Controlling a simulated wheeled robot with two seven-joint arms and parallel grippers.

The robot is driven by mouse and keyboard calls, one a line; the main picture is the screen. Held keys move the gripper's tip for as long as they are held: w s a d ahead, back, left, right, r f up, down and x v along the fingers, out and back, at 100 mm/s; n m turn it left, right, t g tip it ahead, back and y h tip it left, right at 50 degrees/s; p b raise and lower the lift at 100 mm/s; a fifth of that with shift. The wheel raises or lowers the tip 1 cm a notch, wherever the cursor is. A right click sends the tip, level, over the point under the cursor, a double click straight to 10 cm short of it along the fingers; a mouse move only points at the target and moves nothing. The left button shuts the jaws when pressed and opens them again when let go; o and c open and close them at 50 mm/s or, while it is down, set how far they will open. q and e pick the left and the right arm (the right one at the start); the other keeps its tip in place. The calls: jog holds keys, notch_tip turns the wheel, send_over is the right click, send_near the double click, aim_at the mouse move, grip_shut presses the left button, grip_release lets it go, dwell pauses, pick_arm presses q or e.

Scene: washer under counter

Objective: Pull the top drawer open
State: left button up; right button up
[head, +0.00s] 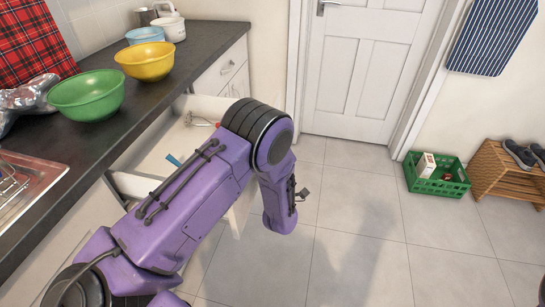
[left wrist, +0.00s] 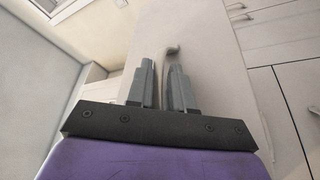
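The top drawer (head: 187,139) stands pulled out from under the dark counter, with its inside showing. A whisk-like utensil (head: 200,122) and a blue-handled item (head: 173,160) lie in it. My purple left arm covers much of the drawer and its front in the head view, and hides the left gripper's fingers there. In the left wrist view my left gripper (left wrist: 161,88) has its fingers close together on either side of the curved drawer handle (left wrist: 173,49), which stands out from the pale drawer front (left wrist: 215,65). My right gripper is not in view.
On the counter (head: 150,97) stand a green bowl (head: 87,95), a yellow bowl (head: 146,61) and a blue bowl (head: 145,35). The tiled floor right of my arm is clear. A green crate (head: 436,186) and a wooden shoe rack (head: 500,178) stand by the right wall.

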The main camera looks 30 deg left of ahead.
pick_arm(q)
jog(key=b+v, duration=0.1)
jog(key=v, duration=0.9)
jog(key=shift+s, duration=0.25)
jog(key=shift+d+f, duration=0.1)
